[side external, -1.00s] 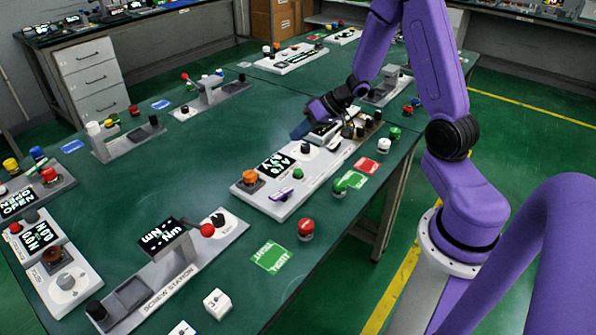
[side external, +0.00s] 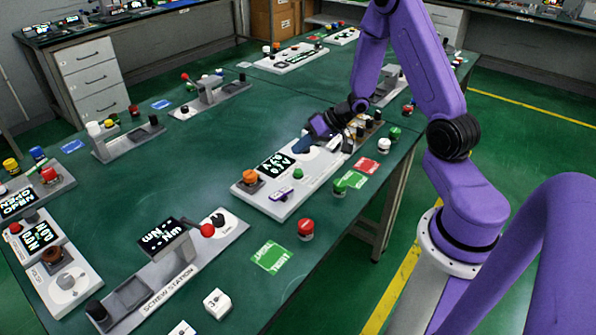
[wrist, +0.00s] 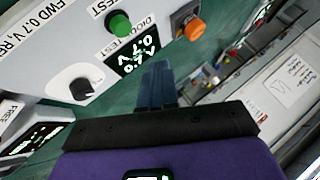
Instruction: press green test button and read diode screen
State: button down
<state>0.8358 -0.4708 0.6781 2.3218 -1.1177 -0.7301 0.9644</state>
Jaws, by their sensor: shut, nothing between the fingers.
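The green test button (side external: 298,174) stands on a white panel (side external: 268,208); it also shows in the wrist view (wrist: 118,23), top centre, under a "TEST" label. The diode screen (wrist: 133,55) beside it, labelled "DIODE TEST", is lit with pale characters on black, rotated and too small to read surely. It also shows in the side view (side external: 277,164). My gripper (side external: 302,146) is shut and empty, above the panel, on the far side of the button and apart from it. In the wrist view its blue fingers (wrist: 157,84) lie together just below the screen.
A black knob (wrist: 80,88) is left of my fingers in the wrist view. A red button (side external: 306,229) and a screw station (side external: 170,280) are nearer. Green tabletop left of the panel is clear.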

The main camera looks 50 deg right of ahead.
aim_at(301, 171)
jog(key=shift+f, duration=2.15)
jog(key=shift+f, duration=0.2)
dwell(0.3)
jog(key=shift+f, duration=0.25)
jog(key=shift+f, duration=0.55)
dwell(1.0)
jog(key=shift+r, duration=1)
jog(key=shift+r, duration=0.1)
jog(key=shift+r, duration=2.4)
